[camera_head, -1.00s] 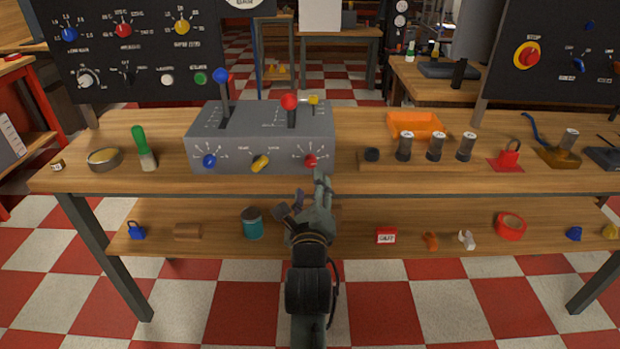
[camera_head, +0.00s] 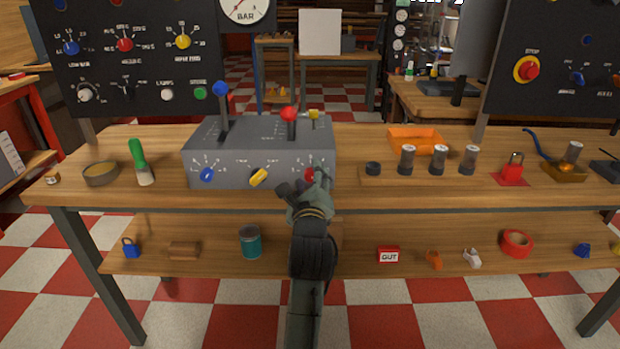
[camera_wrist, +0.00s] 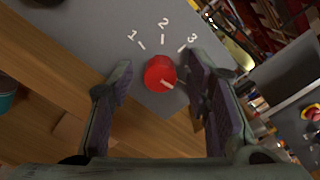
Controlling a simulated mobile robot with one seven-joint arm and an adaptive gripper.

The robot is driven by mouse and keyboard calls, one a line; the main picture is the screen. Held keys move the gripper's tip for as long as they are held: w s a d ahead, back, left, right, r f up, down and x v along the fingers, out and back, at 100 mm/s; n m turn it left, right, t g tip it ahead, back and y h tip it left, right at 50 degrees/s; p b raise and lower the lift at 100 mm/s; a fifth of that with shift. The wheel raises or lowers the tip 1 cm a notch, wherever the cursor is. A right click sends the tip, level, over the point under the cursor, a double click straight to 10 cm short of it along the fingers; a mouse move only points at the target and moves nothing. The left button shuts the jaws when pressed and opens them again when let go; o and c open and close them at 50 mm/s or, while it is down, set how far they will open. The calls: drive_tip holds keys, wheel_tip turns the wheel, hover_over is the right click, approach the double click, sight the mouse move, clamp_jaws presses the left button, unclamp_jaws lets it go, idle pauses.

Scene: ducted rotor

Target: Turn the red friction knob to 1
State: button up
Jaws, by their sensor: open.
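The red friction knob (camera_head: 309,174) sits at the lower right of the front face of the grey control box (camera_head: 222,150). In the head view my gripper (camera_head: 303,188) is in front of it and partly hides it. In the wrist view the red knob (camera_wrist: 160,73) lies between the two fingers of my gripper (camera_wrist: 163,90), with a gap on both sides. Marks 1, 2 and 3 are printed around it. The knob's pale pointer line is at its lower right in the tilted wrist view, roughly below the 3. My gripper is open.
A yellow knob (camera_head: 259,177) and a blue knob (camera_head: 207,174) are left of the red one on the same face. Levers with blue (camera_head: 220,88) and red (camera_head: 289,114) balls rise from the box top. A wooden block with dark cylinders (camera_head: 438,160) stands to the right.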

drive_tip(key=shift+c, duration=0.5)
clamp_jaws()
